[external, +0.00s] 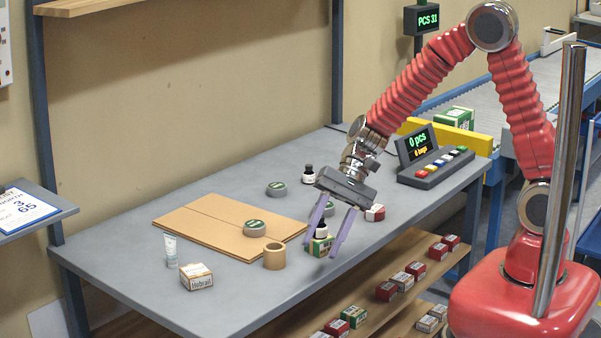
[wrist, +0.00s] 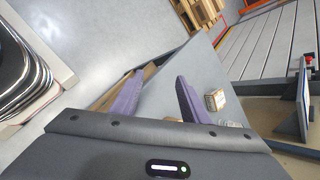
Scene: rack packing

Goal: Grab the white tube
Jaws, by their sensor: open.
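The white tube (external: 171,251) stands at the left end of the grey table in the external view, beside a small white-and-brown box (external: 196,277). My gripper (external: 321,249) is open, with its two purple fingers pointing down near the table's front edge, well to the right of the tube.
Cardboard sheets (external: 190,225) lie between tube and gripper, with a grey tin (external: 255,228) on them and a tape roll (external: 274,256) at their front edge. More tins, a dark-capped bottle (external: 308,175) and a red-white box (external: 375,212) stand rightward. A button console (external: 433,160) stands at the right end.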

